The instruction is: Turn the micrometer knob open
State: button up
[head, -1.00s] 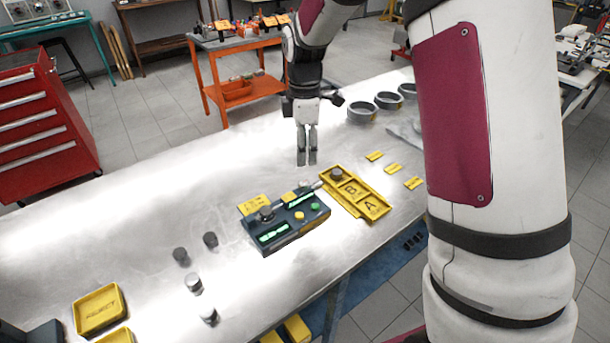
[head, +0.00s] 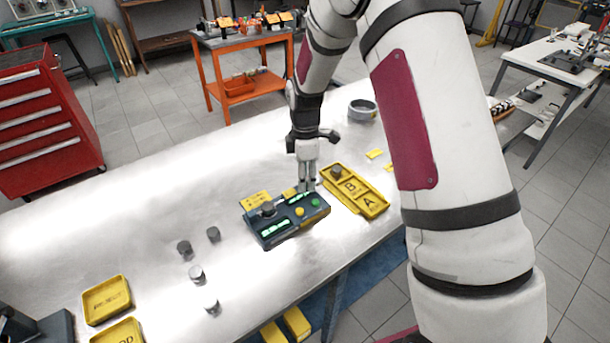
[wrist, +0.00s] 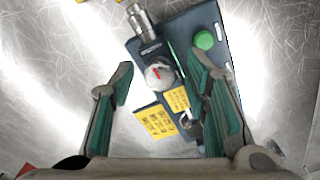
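The dark blue micrometer device (head: 285,221) stands on the metal table, with green displays and yellow and green buttons. In the wrist view, its ridged silver barrel (wrist: 145,26) juts out at the top. A round silver knob with a red mark (wrist: 158,75) sits below the barrel, between my fingers in the picture. My gripper (head: 308,187) points down at the device's far right end and hides part of the barrel there. The wrist view shows my gripper (wrist: 165,88) open, its green-padded fingers apart and nothing held. I cannot tell its exact height above the knob.
A yellow tray marked A and B (head: 371,203) stands close right of the device. Several dark and silver cylinders (head: 196,274) stand to its left. Yellow trays (head: 106,299) lie at the near left. A grey ring (head: 363,110) is at the back. The table's left middle is clear.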

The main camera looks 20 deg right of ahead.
grip_shut()
jog(key=shift+m, duration=0.3)
jog(key=m+b, duration=0.1)
jog(key=m, duration=0.9)
jog(key=shift+m+b, duration=0.4)
jog(key=m, duration=0.6)
jog(key=shift+a+m, duration=0.15)
jog(key=shift+m, duration=0.15)
jog(key=m, duration=0.5)
jog(key=shift+m, duration=0.4)
